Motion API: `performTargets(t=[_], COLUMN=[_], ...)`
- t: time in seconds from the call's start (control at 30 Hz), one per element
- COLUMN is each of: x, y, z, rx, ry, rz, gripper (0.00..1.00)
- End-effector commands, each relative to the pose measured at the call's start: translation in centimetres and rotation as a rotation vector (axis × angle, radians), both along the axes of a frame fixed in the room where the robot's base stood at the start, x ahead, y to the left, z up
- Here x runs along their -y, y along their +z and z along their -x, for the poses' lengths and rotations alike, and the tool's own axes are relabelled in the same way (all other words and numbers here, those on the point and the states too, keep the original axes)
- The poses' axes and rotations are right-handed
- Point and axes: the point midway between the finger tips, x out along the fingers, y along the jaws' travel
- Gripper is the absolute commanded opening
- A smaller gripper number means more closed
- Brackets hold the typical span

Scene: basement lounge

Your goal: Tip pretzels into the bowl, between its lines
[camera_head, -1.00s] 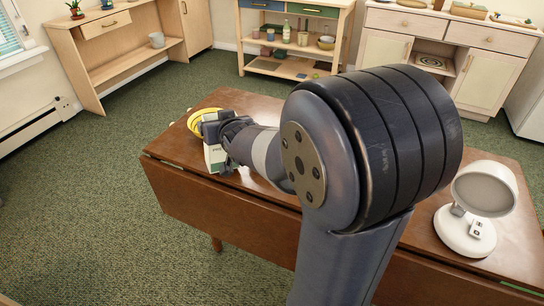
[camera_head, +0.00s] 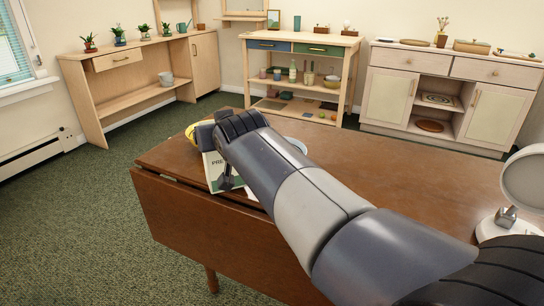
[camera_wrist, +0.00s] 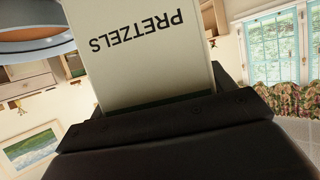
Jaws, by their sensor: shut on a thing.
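My gripper (camera_head: 207,136) is shut on a pale pretzels box (camera_head: 214,172) over the far left part of the table. In the head view the box is partly hidden by my wrist, with the start of its lettering showing. In the wrist view the box (camera_wrist: 143,55) fills the middle, its word PRETZELS upside down. A round blue-grey vessel (camera_wrist: 38,47) with a brown middle, perhaps the bowl, shows at the upper left there. In the head view a pale blue rim (camera_head: 297,145) peeks from behind my arm.
A yellow round thing (camera_head: 191,133) sits behind my gripper. Shelves (camera_head: 130,85) and cabinets line the walls.

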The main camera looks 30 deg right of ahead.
Motion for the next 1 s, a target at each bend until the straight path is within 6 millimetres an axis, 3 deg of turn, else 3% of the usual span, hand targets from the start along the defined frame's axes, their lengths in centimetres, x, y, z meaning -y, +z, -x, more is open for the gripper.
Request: performTargets(t=[0.17, 0.53, 1.0], x=[0.0, 0.0, 0.0], y=[0.8, 5.0, 5.1], z=[0.0, 0.0, 0.0], rx=[0.001, 0.002, 0.001], ry=[0.0, 0.0, 0.0], rz=[0.0, 0.0, 0.0], gripper=[0.39, 0.39, 0.39])
